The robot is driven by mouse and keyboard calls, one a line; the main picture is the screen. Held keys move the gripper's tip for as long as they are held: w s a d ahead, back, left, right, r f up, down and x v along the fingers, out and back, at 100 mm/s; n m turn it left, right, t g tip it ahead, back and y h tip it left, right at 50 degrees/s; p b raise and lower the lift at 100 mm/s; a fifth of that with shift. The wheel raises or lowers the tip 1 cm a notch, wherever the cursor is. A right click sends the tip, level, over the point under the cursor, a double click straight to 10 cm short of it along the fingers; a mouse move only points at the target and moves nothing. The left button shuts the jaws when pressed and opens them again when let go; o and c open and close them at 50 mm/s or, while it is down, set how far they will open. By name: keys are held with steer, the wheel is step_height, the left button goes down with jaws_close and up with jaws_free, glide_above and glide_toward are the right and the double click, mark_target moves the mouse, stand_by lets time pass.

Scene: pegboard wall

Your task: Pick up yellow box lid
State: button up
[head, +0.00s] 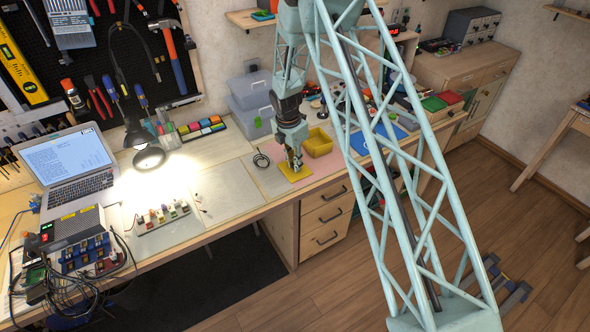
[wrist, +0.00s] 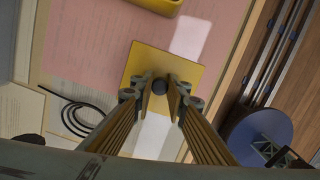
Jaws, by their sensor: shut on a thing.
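The yellow box lid (head: 295,173) is a flat yellow square on or just over the pink mat near the table's front edge. It also shows in the wrist view (wrist: 187,70), under my fingertips. My gripper (head: 293,163) points down at it and is shut on a round dark knob (wrist: 160,87) at the lid's middle. The fingers hide part of the lid and knob. Whether the lid touches the mat I cannot tell. The open yellow box (head: 318,148) stands on the mat behind and to the right of the lid.
A coiled black cable (head: 261,160) lies left of the lid. A lit desk lamp (head: 149,157), a laptop (head: 72,170) and electronics fill the left side. Stacked clear bins (head: 251,103) stand at the back. A pale board (head: 226,190) lies left of the mat.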

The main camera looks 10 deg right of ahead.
steer(key=shift+s, duration=0.3)
steer(key=shift+w+r, duration=0.2)
steer(key=shift+r, duration=1.5)
steer(key=s+d+r, duration=0.1)
steer(key=s, duration=1.5)
steer(key=shift+r+b, duration=0.25)
steer(key=shift+b, duration=0.15)
steer(key=shift+d, duration=0.1)
steer(key=shift+w, duration=0.1)
